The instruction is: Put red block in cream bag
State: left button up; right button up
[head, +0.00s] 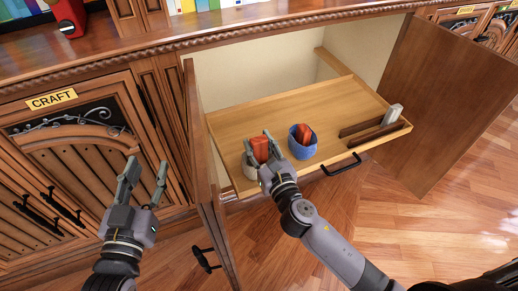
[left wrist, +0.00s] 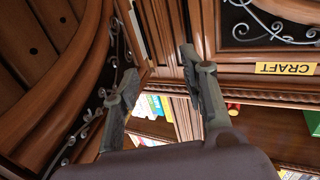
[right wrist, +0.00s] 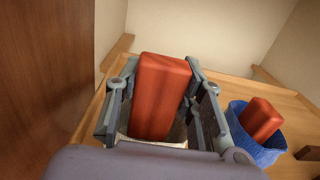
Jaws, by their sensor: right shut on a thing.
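A red block (head: 260,149) stands upright between the fingers of my right gripper (head: 257,148), which is shut on it. The block also fills the middle of the right wrist view (right wrist: 160,95). The cream bag (head: 250,170) is directly below on the pull-out shelf, partly hidden by the gripper; a strip of its rim shows in the right wrist view (right wrist: 152,143). The block's lower end is at the bag's mouth; I cannot tell how deep it sits. My left gripper (head: 146,172) is open and empty, in front of the craft cabinet door.
A blue bag (head: 302,150) holding another red block (head: 303,131) stands right of the cream bag on the wooden pull-out shelf (head: 290,105). A slotted holder with a pale item (head: 392,114) is at the shelf's right. Open cabinet doors (head: 445,100) flank the shelf.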

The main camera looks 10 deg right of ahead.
pick_arm(q)
jog(key=shift+d+r+t+h, duration=0.15)
jog(key=shift+r+t+h, duration=0.25)
jog(key=shift+r, duration=0.7)
pick_arm(e)
jog(key=shift+f, duration=0.3)
pick_arm(q)
jog(key=shift+r, duration=0.15)
pick_arm(e)
jog(key=shift+f, duration=0.1)
jog(key=shift+f+b, duration=0.5)
jog(key=o, duration=1.1)
pick_arm(q)
jog(key=r, duration=0.1)
jog(key=r+t, duration=0.2)
jog(key=shift+s+d+r+h, duration=0.2)
jog(key=shift+s+r+h, duration=0.05)
jog(key=shift+s+h, duration=0.15)
pick_arm(e)
jog(key=shift+o, duration=0.2)
pick_arm(q)
jog(key=shift+f+t, duration=0.15)
jog(key=shift+t, duration=0.15)
